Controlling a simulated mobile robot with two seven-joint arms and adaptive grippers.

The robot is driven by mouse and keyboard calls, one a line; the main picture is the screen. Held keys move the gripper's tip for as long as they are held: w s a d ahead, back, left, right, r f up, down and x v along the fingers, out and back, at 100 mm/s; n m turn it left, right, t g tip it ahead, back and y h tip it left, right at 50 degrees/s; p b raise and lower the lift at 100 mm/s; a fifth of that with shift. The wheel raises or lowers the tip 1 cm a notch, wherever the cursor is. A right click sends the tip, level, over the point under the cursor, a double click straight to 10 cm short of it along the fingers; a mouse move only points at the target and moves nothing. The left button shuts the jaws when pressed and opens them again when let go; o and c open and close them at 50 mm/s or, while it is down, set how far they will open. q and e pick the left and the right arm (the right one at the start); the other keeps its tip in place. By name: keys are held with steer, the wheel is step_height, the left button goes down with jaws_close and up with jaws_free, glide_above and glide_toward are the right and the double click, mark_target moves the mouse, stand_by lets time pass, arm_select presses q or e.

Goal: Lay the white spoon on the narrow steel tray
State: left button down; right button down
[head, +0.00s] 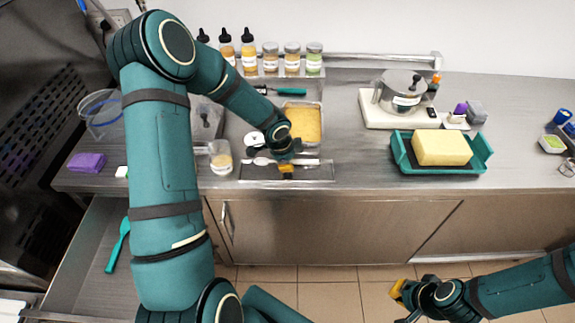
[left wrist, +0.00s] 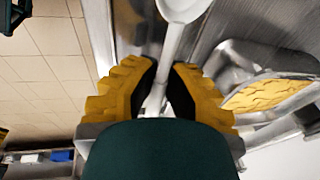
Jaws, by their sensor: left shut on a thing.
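The white spoon (left wrist: 171,45) is between the yellow fingers of my left gripper (left wrist: 160,92) in the left wrist view, its bowl pointing away beyond the fingertips. In the head view the spoon (head: 262,161) lies crosswise at the back of the narrow steel tray (head: 318,174), near the counter's front edge. My left gripper (head: 286,167) is over the tray's middle, shut on the spoon and hiding its middle. I cannot tell whether the spoon touches the tray. My right gripper (head: 399,292) is low in front of the counter, away from the tray; its opening is unclear.
A steel pan of yellow food (head: 306,122) stands right behind the tray. A jar (head: 220,160) is at its left. A teal tray (head: 478,162) with a yellow block (head: 441,147) stands to the right. The counter between them is clear. An open drawer (head: 85,255) is at left.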

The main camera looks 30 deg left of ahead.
arm_select(q)
steer(key=shift+w+f, duration=0.1)
steer(key=shift+f, duration=0.5)
steer(key=shift+f+b, duration=0.55)
steer(key=shift+b, duration=0.05)
steer(key=c, duration=1.1)
jaws_free()
